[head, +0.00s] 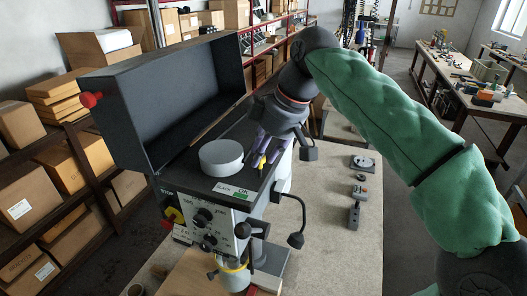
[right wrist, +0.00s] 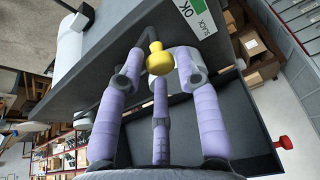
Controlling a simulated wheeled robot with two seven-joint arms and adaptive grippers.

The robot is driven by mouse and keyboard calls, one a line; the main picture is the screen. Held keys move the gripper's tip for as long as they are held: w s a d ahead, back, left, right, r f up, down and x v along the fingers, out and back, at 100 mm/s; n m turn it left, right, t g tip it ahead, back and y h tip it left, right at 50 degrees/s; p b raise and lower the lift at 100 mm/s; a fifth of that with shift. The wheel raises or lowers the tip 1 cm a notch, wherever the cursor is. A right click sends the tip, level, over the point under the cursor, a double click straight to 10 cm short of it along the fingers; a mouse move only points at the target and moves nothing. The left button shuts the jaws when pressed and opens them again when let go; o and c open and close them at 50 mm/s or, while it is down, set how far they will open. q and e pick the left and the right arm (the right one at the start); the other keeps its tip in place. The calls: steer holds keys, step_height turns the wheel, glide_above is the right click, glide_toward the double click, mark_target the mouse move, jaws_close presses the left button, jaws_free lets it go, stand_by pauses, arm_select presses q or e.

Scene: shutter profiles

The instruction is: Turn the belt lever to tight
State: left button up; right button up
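The belt lever shows as a yellow knob (head: 262,161) on a dark arm at the top edge of the drill press head (head: 205,190). In the right wrist view the yellow knob (right wrist: 159,60) sits between my fingertips. My right gripper (head: 264,158) reaches down to it, its purple fingers around the knob. They bend inward at the tips; whether they press on the knob is not clear. My left gripper is not in view.
The black belt cover (head: 165,95) stands open behind a pale round pulley (head: 221,157). A dark-knobbed handle (head: 296,240) juts from the press's right side. Small metal parts (head: 361,190) lie on the bench (head: 345,250). Shelves with boxes stand at left.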

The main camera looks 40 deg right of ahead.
stand_by(0.3)
steer(key=v, duration=1.2)
steer(key=shift+w+f, duration=0.1)
stand_by(0.4)
